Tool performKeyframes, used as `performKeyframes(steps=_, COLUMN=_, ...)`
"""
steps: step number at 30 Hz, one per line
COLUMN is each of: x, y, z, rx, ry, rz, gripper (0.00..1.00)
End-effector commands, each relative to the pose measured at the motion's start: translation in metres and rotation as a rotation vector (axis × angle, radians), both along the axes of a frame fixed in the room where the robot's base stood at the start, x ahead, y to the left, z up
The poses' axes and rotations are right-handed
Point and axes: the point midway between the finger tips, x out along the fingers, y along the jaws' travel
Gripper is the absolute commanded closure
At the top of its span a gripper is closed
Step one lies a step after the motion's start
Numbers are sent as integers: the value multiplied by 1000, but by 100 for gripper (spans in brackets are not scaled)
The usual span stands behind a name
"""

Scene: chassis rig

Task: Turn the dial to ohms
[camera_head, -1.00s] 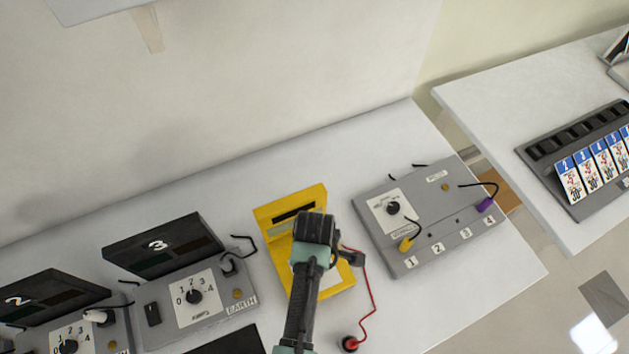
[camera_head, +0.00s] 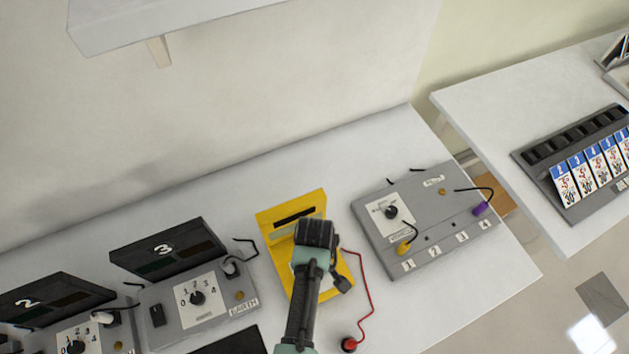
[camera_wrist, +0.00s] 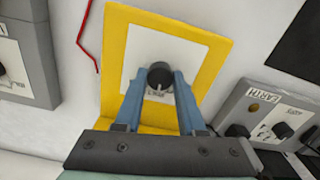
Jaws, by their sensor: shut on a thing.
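The yellow meter (camera_head: 266,218) lies on the white bench, and its lower part is hidden behind my arm in the head view. In the wrist view the yellow meter (camera_wrist: 112,60) fills the middle, with a white dial plate (camera_wrist: 195,56). The dark round dial (camera_wrist: 160,76) sits on that plate. My gripper (camera_wrist: 160,82) is shut on the dial, with one blue-grey finger on each side of it. The plate's markings are too small to read. In the head view my gripper (camera_head: 316,265) is over the meter, and the fingers and dial are hidden.
A red lead runs from the meter to a red plug (camera_head: 348,344). A grey box with numbered sockets (camera_head: 470,226) stands to the right. Grey units labelled 3 (camera_head: 160,252) and 2 (camera_head: 50,300) stand to the left. The bench behind the meter is clear.

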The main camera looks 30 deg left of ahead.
Motion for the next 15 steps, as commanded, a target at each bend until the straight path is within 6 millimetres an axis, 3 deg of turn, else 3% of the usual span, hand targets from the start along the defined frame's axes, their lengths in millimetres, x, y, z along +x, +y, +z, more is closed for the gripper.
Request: performKeyframes(steps=15, x=0, y=0, z=1, rx=-1, ry=1, rz=-491, gripper=100)
